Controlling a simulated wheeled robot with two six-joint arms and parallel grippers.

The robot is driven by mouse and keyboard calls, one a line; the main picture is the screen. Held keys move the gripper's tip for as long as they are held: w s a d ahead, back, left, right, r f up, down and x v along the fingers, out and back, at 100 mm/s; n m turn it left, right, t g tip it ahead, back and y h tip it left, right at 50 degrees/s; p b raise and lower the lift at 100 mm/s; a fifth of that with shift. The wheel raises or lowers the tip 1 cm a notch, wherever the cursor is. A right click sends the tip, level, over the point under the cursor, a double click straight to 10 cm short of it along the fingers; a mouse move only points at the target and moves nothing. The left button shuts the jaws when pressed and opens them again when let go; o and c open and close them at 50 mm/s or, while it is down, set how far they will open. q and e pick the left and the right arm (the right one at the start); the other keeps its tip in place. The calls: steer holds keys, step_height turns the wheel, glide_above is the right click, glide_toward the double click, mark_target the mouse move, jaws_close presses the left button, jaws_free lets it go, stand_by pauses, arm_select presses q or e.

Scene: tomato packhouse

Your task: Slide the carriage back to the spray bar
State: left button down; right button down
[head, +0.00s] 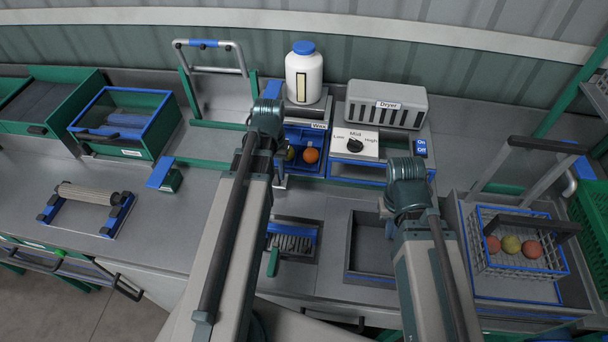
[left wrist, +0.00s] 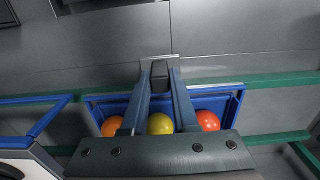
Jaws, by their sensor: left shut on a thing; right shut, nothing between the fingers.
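The carriage (head: 303,134) is a blue tray on green rails (head: 205,163), below the Wax label. It holds an orange and a yellow-green tomato in the head view. In the left wrist view the carriage (left wrist: 236,106) shows orange, yellow and red tomatoes. My left gripper (head: 280,181) is shut on its dark handle (left wrist: 160,72), at the edge nearest me.
A white bottle with a blue lid (head: 304,75) stands behind the carriage. The dryer (head: 386,105) and a dial box (head: 354,143) are to its right. A brush (head: 291,241) lies in a front recess. A wire basket with tomatoes (head: 520,250) is at right. The rails left of the carriage look clear.

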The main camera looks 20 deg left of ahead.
arm_select(q)
steer(key=s+a, duration=0.1)
steer(key=a, duration=0.7)
steer(key=s+a, duration=0.2)
steer(key=a, duration=0.6)
steer(key=s+a, duration=0.2)
steer(key=a, duration=0.6)
steer(key=shift+a, duration=0.45)
steer(key=shift+w, duration=0.1)
arm_select(e)
steer(key=shift+d, duration=0.1)
arm_select(q)
steer(key=c, duration=0.7)
jaws_free()
steer(key=shift+a, duration=0.15)
